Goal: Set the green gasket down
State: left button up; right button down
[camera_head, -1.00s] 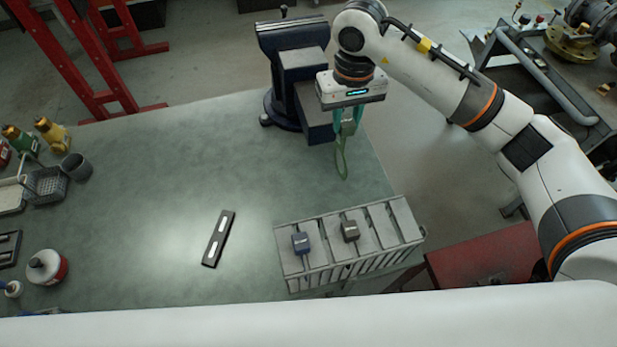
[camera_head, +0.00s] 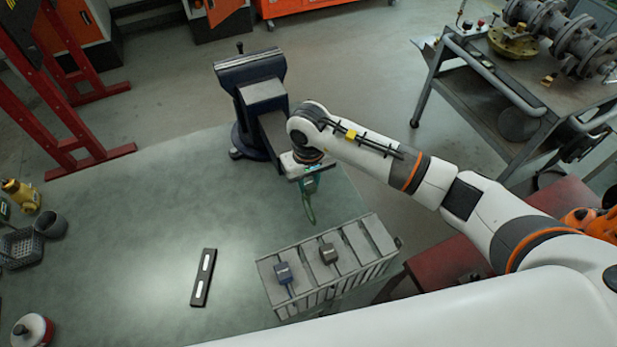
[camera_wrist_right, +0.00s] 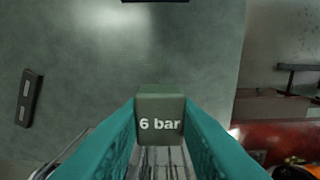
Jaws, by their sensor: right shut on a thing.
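The green gasket (camera_head: 310,211) hangs as a thin loop below my right gripper (camera_head: 309,187), above the workbench and just behind the slotted rack (camera_head: 380,237). In the right wrist view the teal fingers of my right gripper (camera_wrist_right: 161,120) are shut on a grey-green block marked "6 bar" (camera_wrist_right: 161,116), which seems to be the gasket's tab. The rack's slats show below the block. In the head view the rack holds a blue-tabbed piece (camera_head: 284,272) and a dark grey-tabbed piece (camera_head: 328,253); its other slots look empty. My left gripper is out of view.
A blue vise (camera_head: 262,95) stands at the bench's back edge, behind my right gripper. A black bar with white patches (camera_head: 203,278) lies left of the rack. The bench (camera_head: 140,215) between is clear. A cart with pipe fittings (camera_head: 470,70) stands at right.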

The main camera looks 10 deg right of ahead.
jog(key=shift+f, duration=0.15)
jog(key=c, duration=1.2)
grip_release()
jog(key=shift+o, duration=0.3)
jog(key=shift+r, duration=0.3)
notch_tip(320, 180, up, 12)
jog(key=b, duration=0.5)
